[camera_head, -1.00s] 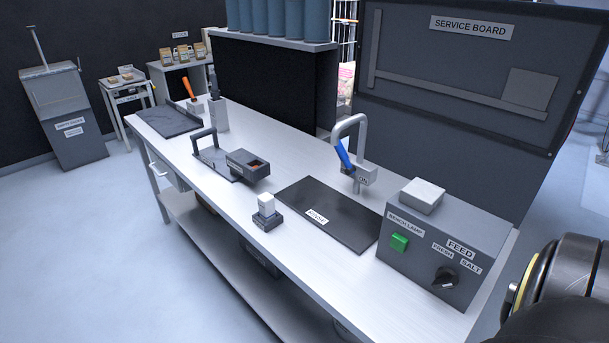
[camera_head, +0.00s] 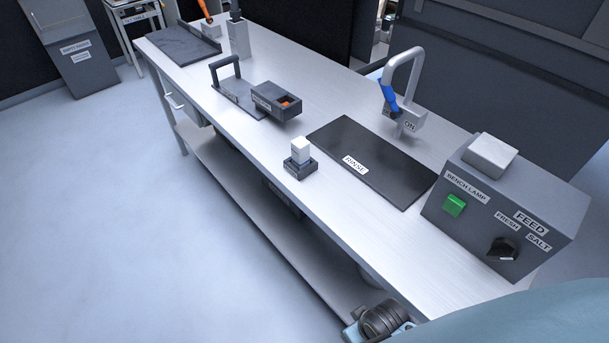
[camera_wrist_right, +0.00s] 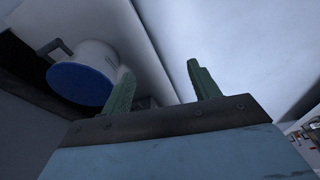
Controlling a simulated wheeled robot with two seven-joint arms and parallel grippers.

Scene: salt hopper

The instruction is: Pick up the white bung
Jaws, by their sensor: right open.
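The white bung (camera_head: 300,148) is a small pale block standing upright in a small dark labelled holder (camera_head: 300,170) near the bench's front edge. My right gripper (camera_wrist_right: 162,82) shows in the right wrist view with its two green fingers apart and nothing between them. In the head view only part of my right arm shows at the lower right, below the bench front and well away from the bung. The bung cannot be made out in the right wrist view. My left gripper is not in view.
A black rinse mat (camera_head: 375,165) lies right of the bung, with a tap (camera_head: 405,85) behind it. A feed control box (camera_head: 505,210) stands at the right end. In the wrist view a white, blue-ended container (camera_wrist_right: 100,58) is near.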

